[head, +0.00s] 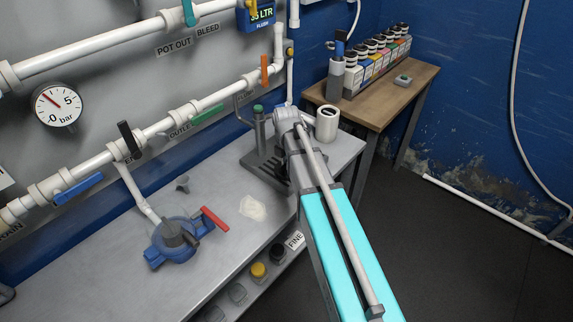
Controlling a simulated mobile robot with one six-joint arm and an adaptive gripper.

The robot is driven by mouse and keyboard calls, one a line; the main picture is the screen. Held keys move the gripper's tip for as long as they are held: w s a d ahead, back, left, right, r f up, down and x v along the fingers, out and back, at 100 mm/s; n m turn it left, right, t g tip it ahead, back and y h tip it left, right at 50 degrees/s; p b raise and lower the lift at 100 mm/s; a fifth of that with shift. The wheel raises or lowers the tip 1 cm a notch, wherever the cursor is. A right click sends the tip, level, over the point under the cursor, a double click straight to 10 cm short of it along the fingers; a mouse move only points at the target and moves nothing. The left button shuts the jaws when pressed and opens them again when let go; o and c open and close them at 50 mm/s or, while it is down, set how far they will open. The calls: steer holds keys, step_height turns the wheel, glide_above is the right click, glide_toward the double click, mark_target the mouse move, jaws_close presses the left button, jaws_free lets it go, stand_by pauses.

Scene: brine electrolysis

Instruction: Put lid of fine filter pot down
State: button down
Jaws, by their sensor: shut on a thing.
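My arm reaches from the bottom centre up over the bench, and its far joint is by the grey stand. My gripper's jaws do not show, so I cannot see what is in them. A lid of the fine filter pot cannot be made out. A blue round fitting (175,240) with a grey centre and a red handle sits on the bench at the left, under a white pipe. A "FINE" label (296,241) is on the bench's front edge, left of my arm.
The grey bench (100,270) has a pale patch (253,207) on it. A grey stand (259,128) and a white cylinder (327,123) are near my arm's far end. A wooden table (395,95) with several bottles stands at the back right. The floor at right is largely clear.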

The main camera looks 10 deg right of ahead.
steer(key=shift+f, duration=0.15)
steer(key=c, duration=0.7)
jaws_free()
steer(key=shift+c, duration=0.2)
step_height(320, 180, up, 12)
steer(key=p, duration=1.2)
steer(key=shift+r, duration=0.2)
steer(key=shift+s, duration=0.1)
